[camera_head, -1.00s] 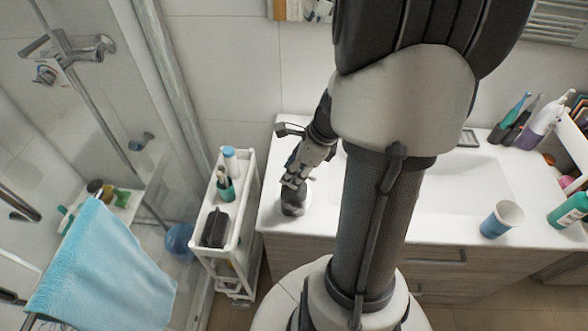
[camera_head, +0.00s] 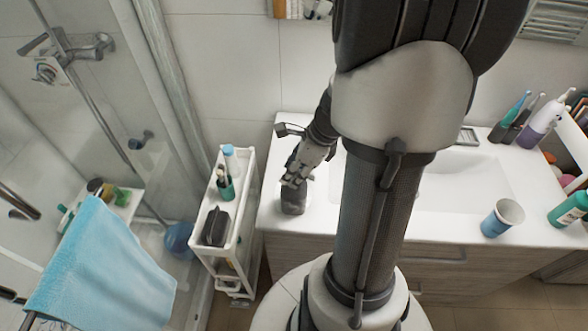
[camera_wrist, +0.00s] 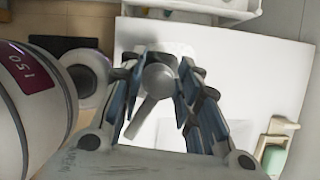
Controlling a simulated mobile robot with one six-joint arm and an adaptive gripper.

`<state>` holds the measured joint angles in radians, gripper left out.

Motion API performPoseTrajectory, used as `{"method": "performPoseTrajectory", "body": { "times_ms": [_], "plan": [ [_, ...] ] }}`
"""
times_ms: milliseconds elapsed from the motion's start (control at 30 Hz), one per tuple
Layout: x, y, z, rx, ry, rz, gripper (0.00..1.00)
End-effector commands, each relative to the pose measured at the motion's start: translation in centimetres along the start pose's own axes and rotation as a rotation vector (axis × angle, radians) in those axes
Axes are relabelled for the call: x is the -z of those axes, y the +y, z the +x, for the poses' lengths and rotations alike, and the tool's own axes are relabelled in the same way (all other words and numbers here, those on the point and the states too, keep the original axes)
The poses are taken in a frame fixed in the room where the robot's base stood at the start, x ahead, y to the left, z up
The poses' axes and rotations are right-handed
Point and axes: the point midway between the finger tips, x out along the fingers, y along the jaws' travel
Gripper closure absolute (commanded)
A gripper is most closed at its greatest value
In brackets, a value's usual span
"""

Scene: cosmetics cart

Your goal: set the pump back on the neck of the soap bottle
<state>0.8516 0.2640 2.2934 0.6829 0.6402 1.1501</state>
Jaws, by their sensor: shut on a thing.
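My gripper (camera_wrist: 158,92) is shut on the pump (camera_wrist: 160,76), a grey round head with a spout pointing down and left in the wrist view. In the head view my gripper (camera_head: 296,180) is at the left end of the white counter. The dark grey soap bottle (camera_head: 293,204) stands on the counter directly below the fingertips. The fingers hide the pump and the bottle's neck in the head view. I cannot tell whether the pump touches the neck or is seated on it.
The white counter (camera_head: 268,213) ends just left of the bottle. A white cart (camera_head: 240,225) with a dark pouch (camera_head: 216,227) and a toothbrush cup (camera_head: 226,190) stands beyond that edge. A blue cup (camera_head: 502,218) and several bottles stand far right. The basin (camera_head: 465,190) is empty.

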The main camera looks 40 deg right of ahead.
Motion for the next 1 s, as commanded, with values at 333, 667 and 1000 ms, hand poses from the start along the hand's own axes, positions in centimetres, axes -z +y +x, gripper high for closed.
{"method": "performPoseTrajectory", "body": {
  "times_ms": [333, 667, 1000],
  "plan": [
    [0.0, 0.0, 0.0, 0.0, 0.0, 0.0, 0.5],
    [0.0, 0.0, 0.0, 0.0, 0.0, 0.0, 0.46],
    [0.0, -0.2, -4.3, 0.008, -0.001, -0.001, 0.46]
  ]
}}
